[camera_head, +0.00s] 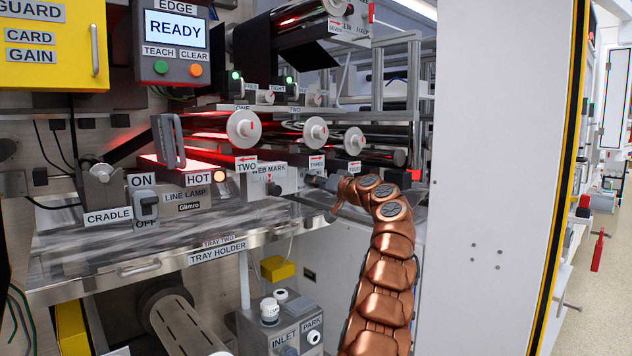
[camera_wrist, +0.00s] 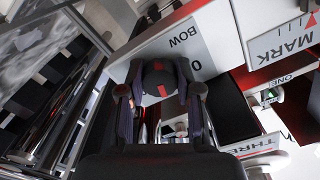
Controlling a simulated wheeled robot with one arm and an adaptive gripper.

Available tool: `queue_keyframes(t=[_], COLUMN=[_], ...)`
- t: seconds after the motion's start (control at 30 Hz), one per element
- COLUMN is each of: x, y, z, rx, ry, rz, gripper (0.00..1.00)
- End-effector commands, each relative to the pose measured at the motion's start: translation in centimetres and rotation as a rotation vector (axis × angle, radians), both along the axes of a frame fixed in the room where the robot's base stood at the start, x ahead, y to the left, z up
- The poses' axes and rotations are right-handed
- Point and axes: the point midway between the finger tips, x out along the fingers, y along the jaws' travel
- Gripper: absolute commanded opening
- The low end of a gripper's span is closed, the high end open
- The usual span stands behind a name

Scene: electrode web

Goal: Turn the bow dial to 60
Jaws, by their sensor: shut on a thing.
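The bow dial (camera_wrist: 158,80) shows in the wrist view as a dark round knob with a red mark on its face. It sits beside a white plate (camera_wrist: 190,38) printed BOW, with a 0 near the dial. My gripper (camera_wrist: 160,90) is shut on the dial, one finger on each side of it. Most of the scale around the dial is hidden or out of the picture, so I cannot read its setting. In the head view my copper-coloured arm reaches up to the rollers, and I cannot make out the dial there.
The WEB MARK box (camera_head: 270,180) with its black knob is left of my arm. Roller ends with white discs (camera_head: 243,128) are above it. A steel tray holder (camera_head: 150,262) lies lower left. A tall white panel (camera_head: 495,180) stands close on the right.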

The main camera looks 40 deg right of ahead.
Motion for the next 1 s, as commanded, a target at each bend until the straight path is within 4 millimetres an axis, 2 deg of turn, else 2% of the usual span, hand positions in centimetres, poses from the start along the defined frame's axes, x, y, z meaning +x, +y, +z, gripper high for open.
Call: queue_keyframes(t=[0.3,0.7,0.73,0.97,1.0], x=[0.00,-0.01,-0.01,0.00,0.00], y=[-0.05,-0.08,-0.08,-0.04,-0.04], z=[-0.10,-0.14,-0.15,-0.08,-0.07], rx=[0.077,0.083,0.083,0.082,0.082], ry=[0.000,0.000,0.000,-0.001,-0.001], rz=[0.000,-0.001,-0.001,-0.001,-0.001], gripper=[0.00,0.00,0.35,0.59,0.59])
